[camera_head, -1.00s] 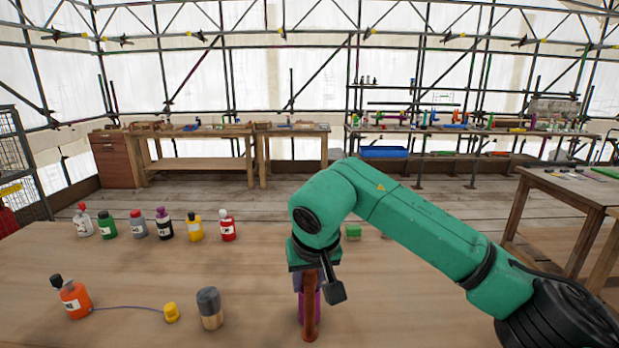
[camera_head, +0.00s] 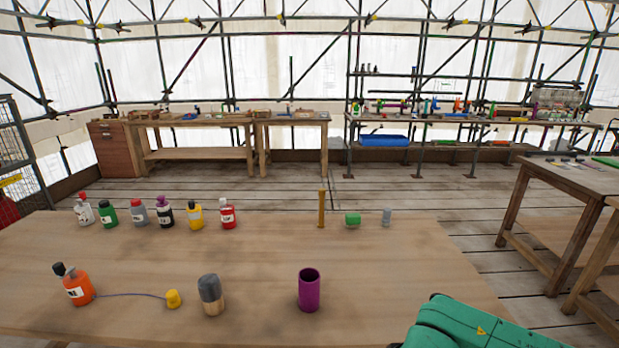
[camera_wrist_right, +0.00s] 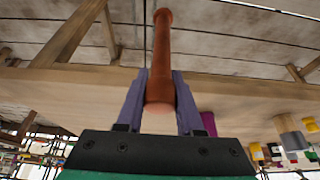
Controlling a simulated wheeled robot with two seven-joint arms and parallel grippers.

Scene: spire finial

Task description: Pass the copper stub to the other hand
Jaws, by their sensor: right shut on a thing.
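The copper stub, a reddish-brown rod with a thicker rounded end (camera_wrist_right: 161,45), is in the right wrist view. My right gripper (camera_wrist_right: 160,76) is shut on it, with one grey-purple finger on each side near its lower end in the picture. The stub's other end reaches the top of that view. Neither the stub nor my right gripper shows in the head view; only a green link of my right arm is at its bottom right. My left gripper is in neither view.
A purple open tube (camera_head: 309,290) stands on the wooden table (camera_head: 400,270), near a grey-topped wooden peg (camera_head: 211,295). An orange bottle (camera_head: 74,285) has a cord to a yellow cap (camera_head: 173,299).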

